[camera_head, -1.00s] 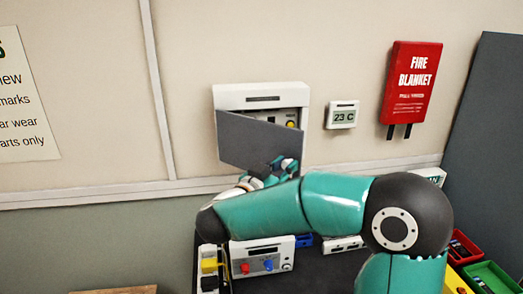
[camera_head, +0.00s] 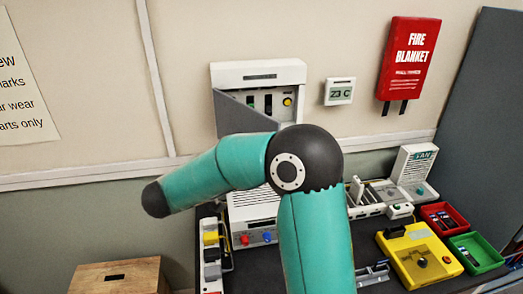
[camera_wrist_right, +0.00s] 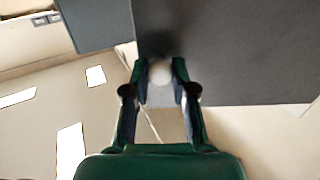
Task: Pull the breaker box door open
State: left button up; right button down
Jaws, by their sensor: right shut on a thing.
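The breaker box (camera_head: 258,75) is a white box on the wall, with dark switches and a yellow round button inside. Its grey door (camera_head: 236,117) is swung open, hinged at the left, and stands out from the wall. In the right wrist view the dark door panel (camera_wrist_right: 230,50) fills the upper right. My right gripper (camera_wrist_right: 162,75) is shut on a pale round knob at the door's edge. In the head view my own arm hides that gripper and the door's lower part. My left gripper is not in view.
A thermostat (camera_head: 339,91) and a red fire blanket case (camera_head: 409,58) hang right of the box. Below, a dark bench carries a white device (camera_head: 256,215), a yellow device (camera_head: 420,255), and red (camera_head: 443,217) and green (camera_head: 476,253) trays. A wooden box (camera_head: 118,276) stands lower left.

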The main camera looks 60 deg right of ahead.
jog(key=c, duration=1.4)
grip_release()
jog(key=shift+w, duration=0.15)
jog(key=o, duration=0.4)
jog(key=shift+w+f, duration=0.1)
jog(key=shift+w, duration=0.15)
jog(key=shift+o, duration=0.2)
jog(key=shift+s, duration=0.1)
